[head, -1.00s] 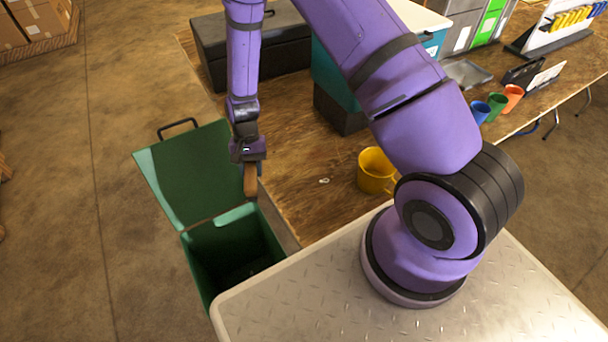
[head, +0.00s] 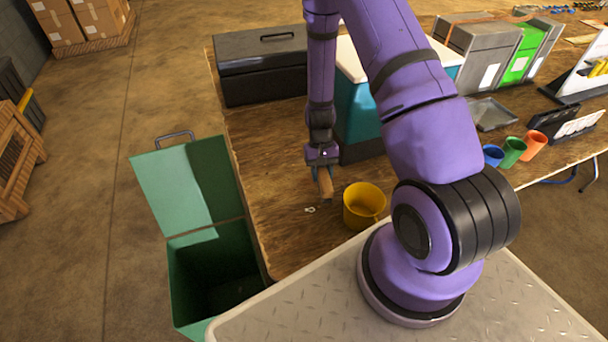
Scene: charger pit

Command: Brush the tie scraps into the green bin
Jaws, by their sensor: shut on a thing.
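The green bin (head: 250,258) stands on the floor against the table's left end, its lid open and leaning back. Its inside is dark, so its contents cannot be told. My gripper (head: 322,168) is shut on a brown wooden-handled brush (head: 325,184), which points down over the table between the bin and a yellow mug. Its bristles are not clearly seen. A small pale tie scrap (head: 310,209) lies on the table just below and left of the brush. Whether the brush touches the tabletop cannot be told.
The yellow mug (head: 361,207) stands close to the right of the brush. A black toolbox (head: 262,75) and a teal cooler (head: 357,110) stand behind. Blue, green (head: 513,152) and orange cups are further right. Bare wooden tabletop (head: 262,170) lies left of the brush.

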